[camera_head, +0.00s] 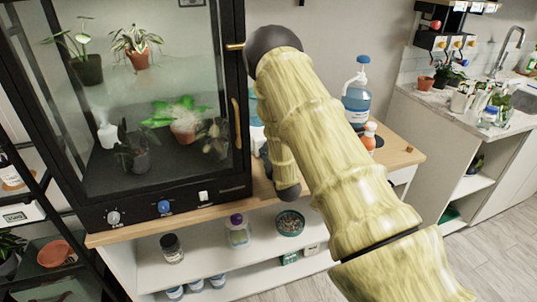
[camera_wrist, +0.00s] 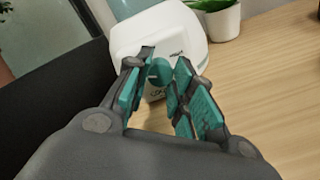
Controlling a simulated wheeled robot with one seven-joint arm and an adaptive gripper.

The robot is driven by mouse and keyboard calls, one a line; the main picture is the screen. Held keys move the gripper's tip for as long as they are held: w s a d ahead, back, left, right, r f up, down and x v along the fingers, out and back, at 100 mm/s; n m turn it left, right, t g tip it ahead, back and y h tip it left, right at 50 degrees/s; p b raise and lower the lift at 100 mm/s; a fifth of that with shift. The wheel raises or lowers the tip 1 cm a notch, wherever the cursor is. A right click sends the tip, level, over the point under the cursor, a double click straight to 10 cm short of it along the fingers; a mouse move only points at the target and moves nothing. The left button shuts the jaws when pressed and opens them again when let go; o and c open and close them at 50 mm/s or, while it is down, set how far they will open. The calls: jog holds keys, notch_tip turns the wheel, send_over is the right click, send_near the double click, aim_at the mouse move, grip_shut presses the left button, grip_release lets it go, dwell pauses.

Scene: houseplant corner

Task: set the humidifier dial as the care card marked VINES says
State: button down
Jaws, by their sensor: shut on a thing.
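The white humidifier (camera_wrist: 160,30) stands on the wooden top in the wrist view. Its round teal dial (camera_wrist: 159,72) is on the side facing me, with small dark print above and below that I cannot read fully. My gripper (camera_wrist: 164,66) has its teal-padded fingers on either side of the dial and is shut on it. The fingers partly cover the dial, and I cannot make out a pointer. In the head view my arm hides my gripper and most of what is behind it. I cannot make out a card marked VINES in either view.
A glass plant cabinet (camera_head: 245,165) with its own knobs stands left of my arm in the head view. A blue pump bottle (camera_head: 357,98) and an orange bottle (camera_head: 370,136) stand right. A white-potted plant (camera_wrist: 222,22) stands beside the humidifier. Bare wood lies right of it.

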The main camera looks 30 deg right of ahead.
jog(key=shift+m+b, duration=0.8)
jog(key=shift+m, duration=0.5)
jog(key=m+b, duration=0.1)
jog(key=m, duration=0.3)
jog(key=shift+d, duration=0.1)
jog(key=m, duration=0.5)
jog(key=shift+m+g+b, duration=0.3)
jog(key=shift+m+b, duration=0.1)
jog(key=c, duration=1.2)
grip_release()
jog(key=shift+d, duration=0.1)
jog(key=v, duration=1.2)
jog(key=shift+d, duration=0.1)
